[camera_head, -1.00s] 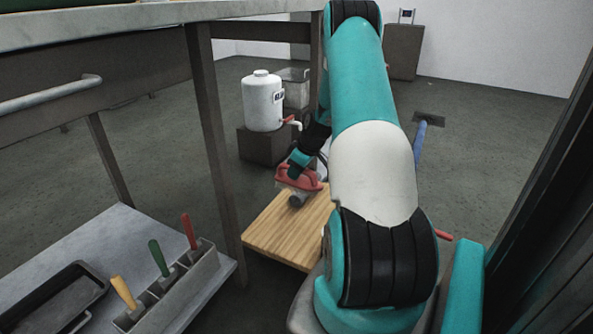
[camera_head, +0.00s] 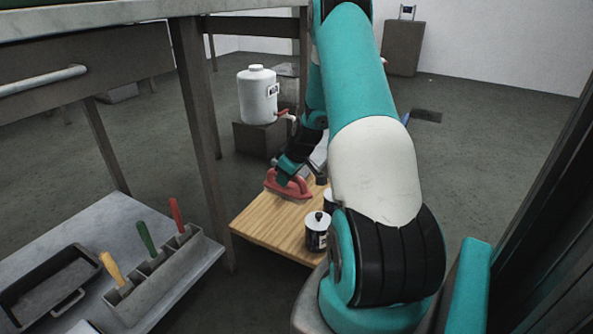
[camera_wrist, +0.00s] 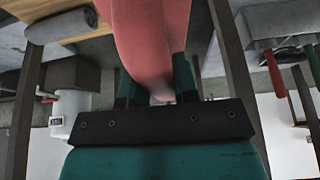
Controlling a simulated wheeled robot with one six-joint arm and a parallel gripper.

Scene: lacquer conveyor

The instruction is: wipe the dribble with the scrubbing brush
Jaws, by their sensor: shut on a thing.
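The scrubbing brush (camera_head: 287,187) has a red body with pale bristles below. My gripper (camera_head: 293,170) is shut on it and holds it over the back left part of a wooden board (camera_head: 268,222). I cannot tell whether the bristles touch the board. In the wrist view the brush (camera_wrist: 150,35) fills the top middle, between the teal fingers of my gripper (camera_wrist: 158,85). I cannot make out a dribble in either view; the brush and my arm hide part of the board.
A tin (camera_head: 317,232) stands at the board's front right, with another partly hidden behind it. A white tank (camera_head: 257,97) with a red-handled tap stands on a dark block behind. A bench with a caddy (camera_head: 160,280) of coloured-handled tools is at left. A table leg (camera_head: 197,130) stands nearby.

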